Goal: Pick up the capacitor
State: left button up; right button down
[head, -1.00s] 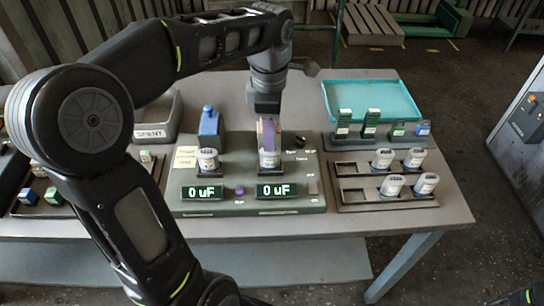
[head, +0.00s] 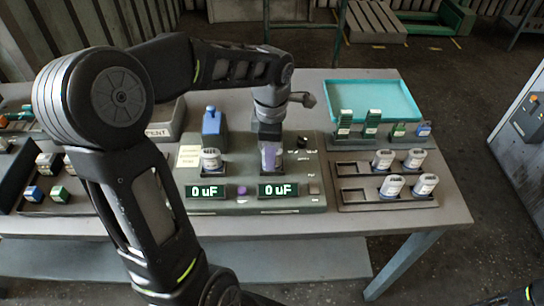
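The green-grey test station (head: 223,209) stands mid-table with two displays, both reading "0 uF". A white-topped capacitor (head: 211,158) stands upright in its left socket. My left gripper (head: 271,159) points down at the right socket. Its purplish fingers cover the spot where a second capacitor stood a second ago; that capacitor is now almost wholly hidden, so I cannot tell whether the fingers have closed on it. More capacitors stand in the rack at the right, among them one at its back (head: 383,158) and one at its front (head: 392,186). My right gripper is out of view.
A blue bottle-shaped object (head: 211,122) stands behind the left socket. A teal tray (head: 372,86) lies at the back right, behind a row of small green and blue parts (head: 371,124). A grey bin (head: 166,130) is partly behind my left arm. The table's front right is clear.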

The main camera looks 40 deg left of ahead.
pick_arm(q)
jog(key=shift+f, duration=0.1)
jog(key=shift+c, duration=0.6)
grip_shut()
